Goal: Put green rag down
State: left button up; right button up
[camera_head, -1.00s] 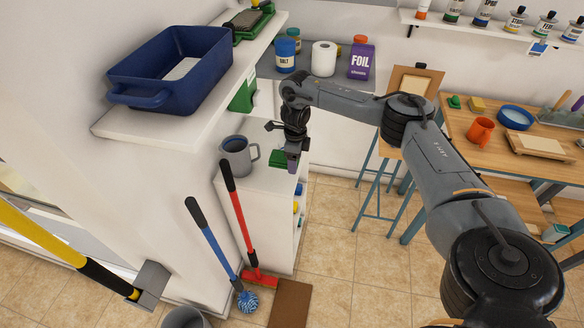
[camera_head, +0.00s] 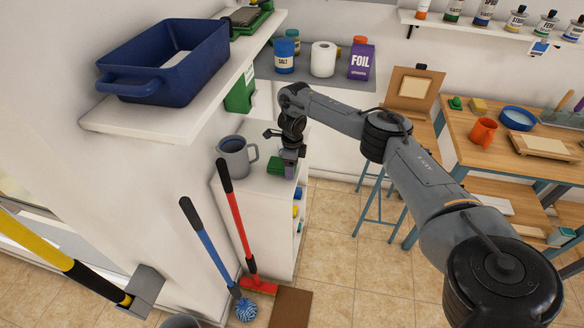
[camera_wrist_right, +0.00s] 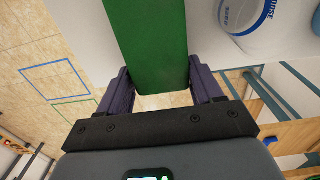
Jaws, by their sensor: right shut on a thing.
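The green rag (camera_head: 277,166) is at the top of the white cabinet (camera_head: 262,192), to the right of the grey mug (camera_head: 236,158). My right gripper (camera_head: 289,168) is shut on it. In the right wrist view, the rag (camera_wrist_right: 148,42) is a flat green slab between the two dark fingers of my right gripper (camera_wrist_right: 160,92). Whether its underside touches the cabinet top cannot be told. My left gripper is not in view.
A shelf (camera_head: 130,120) with a blue basin (camera_head: 165,65) is at the left, above the cabinet. A red-handled brush (camera_head: 238,220) and a blue-handled mop (camera_head: 207,245) lean at the cabinet's left. In the wrist view, a white round container (camera_wrist_right: 245,18) is close beside the rag.

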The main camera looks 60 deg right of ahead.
jog(key=shift+f+b, duration=0.3)
jog(key=shift+f, duration=0.3)
jog(key=o, duration=1)
jog(key=shift+o, duration=0.2)
jog(key=shift+r+p, duration=0.35)
jog(key=shift+r, duration=0.25)
notch_tip(320, 180, up, 12)
jog(key=p, duration=0.7)
